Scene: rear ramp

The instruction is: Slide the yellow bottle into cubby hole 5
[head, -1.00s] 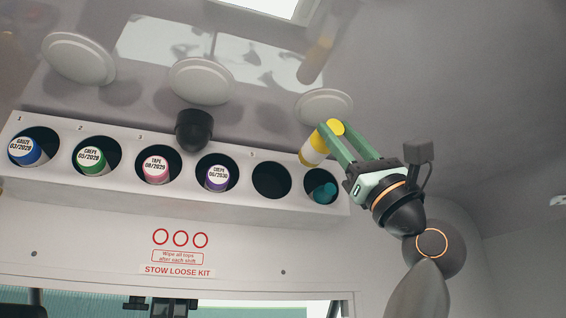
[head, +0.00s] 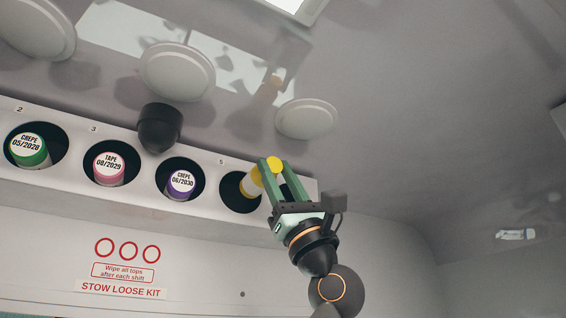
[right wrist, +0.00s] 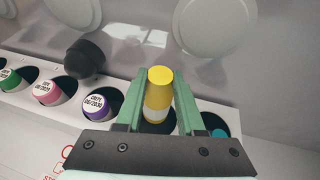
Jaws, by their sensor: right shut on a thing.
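The yellow bottle (head: 253,181) has a yellow cap end and a pale band, and it also shows in the right wrist view (right wrist: 159,88). My right gripper (head: 275,168) is shut on it, with one green finger on each side. The bottle is tilted, its far end overlapping the dark mouth of cubby hole 5 (head: 233,193) in the head view. I cannot tell whether that end is inside the hole or just in front of it. In the right wrist view the dark opening (right wrist: 150,127) shows behind and below the bottle. My left gripper is not in view.
Neighbouring holes hold a purple-labelled roll (head: 181,184), a pink one (head: 109,168) and a green one (head: 29,150). A teal item (right wrist: 218,133) sits in the hole right of 5. A black dome (head: 160,128) and round white discs (head: 306,118) project above the row.

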